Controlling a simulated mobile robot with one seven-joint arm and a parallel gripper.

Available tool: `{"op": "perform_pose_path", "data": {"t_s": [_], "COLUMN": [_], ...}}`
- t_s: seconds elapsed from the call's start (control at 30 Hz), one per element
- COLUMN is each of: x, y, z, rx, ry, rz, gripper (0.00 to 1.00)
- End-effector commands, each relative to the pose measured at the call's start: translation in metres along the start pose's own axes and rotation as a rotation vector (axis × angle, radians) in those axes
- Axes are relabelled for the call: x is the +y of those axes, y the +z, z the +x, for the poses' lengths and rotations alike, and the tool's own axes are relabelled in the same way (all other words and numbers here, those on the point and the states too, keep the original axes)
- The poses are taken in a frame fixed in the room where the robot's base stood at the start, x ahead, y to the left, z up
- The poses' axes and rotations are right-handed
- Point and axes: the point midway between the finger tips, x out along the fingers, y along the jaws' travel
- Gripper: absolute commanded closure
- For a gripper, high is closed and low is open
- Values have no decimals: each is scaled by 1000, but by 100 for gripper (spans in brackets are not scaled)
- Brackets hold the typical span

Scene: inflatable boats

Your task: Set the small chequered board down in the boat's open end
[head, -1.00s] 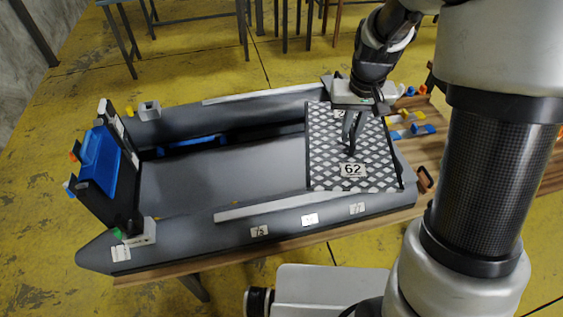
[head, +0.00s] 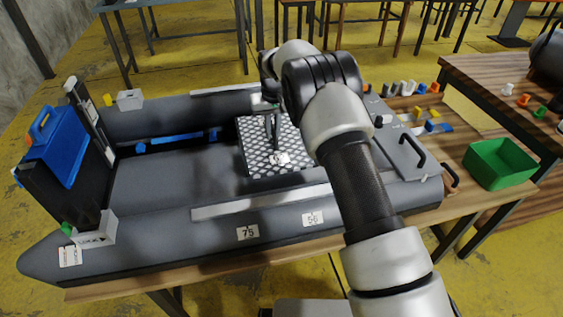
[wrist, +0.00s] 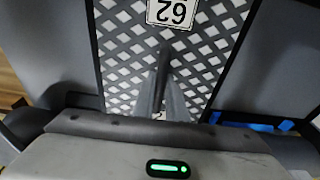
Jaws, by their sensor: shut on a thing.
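The small chequered board (head: 257,152), dark with white diamonds, lies flat between the boat's side tubes, right of the middle, in the head view. Its number plate reads 62 in the wrist view (wrist: 172,12). My gripper (head: 273,138) is shut on the board, above its middle; its fingers also show in the wrist view (wrist: 162,52). My arm hides the board's right part. I cannot tell whether the board touches the boat's floor. The grey boat (head: 130,238) has a dark upright panel with a blue box (head: 58,148) at its left end.
A grey panel with a black handle (head: 412,152) is at the boat's right end. A green bin (head: 498,165) and small coloured pieces (head: 432,120) are on wooden tables at the right. A blue bar (head: 175,143) lies along the boat's far side. The boat's left floor (head: 165,185) is clear.

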Motion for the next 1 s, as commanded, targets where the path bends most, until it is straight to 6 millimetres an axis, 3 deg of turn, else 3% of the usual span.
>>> {"op": "perform_pose_path", "data": {"t_s": [0.2, 0.37, 0.6, 0.87, 0.9, 1.0], "x": [0, 0, 0, 0, 1, 0], "y": [5, 7, 12, 13, 14, 15], "z": [34, 46, 83, 90, 92, 92], "rx": [0, 2, 1, 4, 1, 0], "ry": [0, 0, 0, 1, 1, 0], "rz": [-1, 0, 0, 0, 0, 0], "gripper": [100, 100, 100, 100, 85, 69]}}
